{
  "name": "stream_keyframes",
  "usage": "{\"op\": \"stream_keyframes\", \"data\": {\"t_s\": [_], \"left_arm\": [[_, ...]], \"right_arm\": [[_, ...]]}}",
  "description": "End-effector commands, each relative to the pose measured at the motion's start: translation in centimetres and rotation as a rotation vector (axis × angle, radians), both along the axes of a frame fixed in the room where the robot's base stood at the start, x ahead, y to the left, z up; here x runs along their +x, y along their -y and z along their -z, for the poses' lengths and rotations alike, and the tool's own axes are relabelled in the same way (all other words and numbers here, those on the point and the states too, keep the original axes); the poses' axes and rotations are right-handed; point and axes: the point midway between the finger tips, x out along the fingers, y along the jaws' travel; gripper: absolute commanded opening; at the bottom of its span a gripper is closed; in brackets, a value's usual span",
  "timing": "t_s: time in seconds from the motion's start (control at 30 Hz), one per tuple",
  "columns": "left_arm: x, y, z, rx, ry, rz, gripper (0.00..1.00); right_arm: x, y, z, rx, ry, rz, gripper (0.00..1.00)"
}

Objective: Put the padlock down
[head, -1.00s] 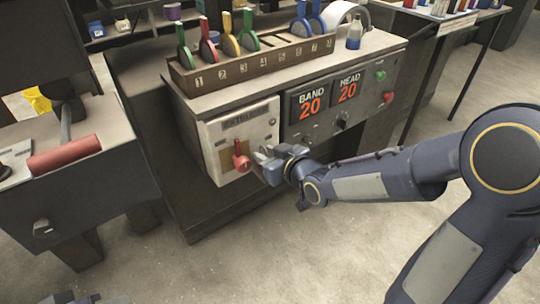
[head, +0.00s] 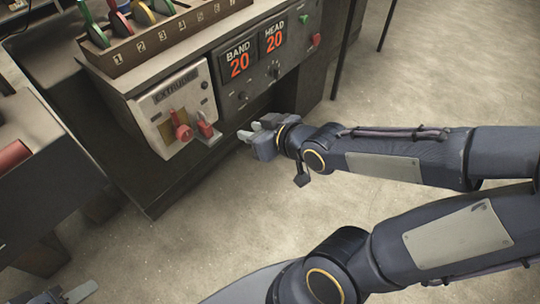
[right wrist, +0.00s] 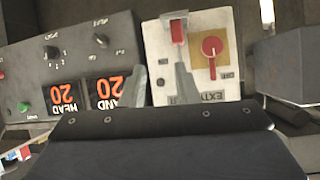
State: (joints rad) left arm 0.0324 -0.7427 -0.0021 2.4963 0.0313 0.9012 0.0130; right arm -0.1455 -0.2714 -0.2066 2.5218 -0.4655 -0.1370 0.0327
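The red padlock (head: 205,129) stands on a small grey ledge (head: 211,141) at the lower right of the pale switch panel (head: 165,105). It is just right of the red rotary handle (head: 181,126). My right gripper (head: 250,130) is to the right of the padlock, apart from it, open and empty. In the right wrist view, the gripper's two fingers (right wrist: 162,85) are spread and the padlock (right wrist: 178,32) shows beyond one fingertip. My left gripper (head: 72,293) is partly cut off at the bottom left; its opening is unclear.
A dark control face (head: 262,68) with BAND 20 and HEAD 20 displays adjoins the panel. A numbered rack (head: 150,42) of coloured-handled tools stands on top. A dark bench (head: 45,170) is at the left. The floor (head: 300,215) in front is clear.

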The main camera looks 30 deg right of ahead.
Motion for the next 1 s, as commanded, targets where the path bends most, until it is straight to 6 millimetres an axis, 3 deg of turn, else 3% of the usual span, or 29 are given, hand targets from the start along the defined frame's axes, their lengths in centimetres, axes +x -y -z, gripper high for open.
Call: {"op": "stream_keyframes", "data": {"t_s": [0.07, 0.17, 0.3, 0.43, 0.57, 0.83, 1.0], "left_arm": [[0.0, 0.0, 0.0, 0.0, 0.0, 0.0, 0.36], [0.0, 0.0, 0.0, 0.0, 0.0, 0.0, 0.36], [0.0, 0.0, 0.0, 0.0, 0.0, 0.0, 0.36], [0.0, 0.0, 0.0, 0.0, 0.0, 0.0, 0.36], [0.0, 0.0, 0.0, 0.0, 0.0, 0.0, 0.36], [0.0, 0.0, -0.2, 0.0, 0.0, 0.0, 0.36], [0.0, 0.0, -2.6, 0.0, 0.0, 0.0, 0.36]], "right_arm": [[-2.3, 1.5, 0.1, 0.038, -0.11, 0.08, 0.28], [-6.1, 2.0, 0.6, 0.105, -0.279, 0.139, 0.28], [-11.2, 0.9, 0.8, 0.198, -0.471, 0.156, 0.28], [-14.2, -0.3, 0.7, 0.248, -0.574, 0.141, 0.28], [-15.2, -0.8, 0.6, 0.264, -0.611, 0.131, 0.28], [-15.2, -0.8, 0.5, 0.263, -0.612, 0.13, 0.28], [-15.2, -0.8, -2.0, 0.263, -0.612, 0.13, 0.28]]}}
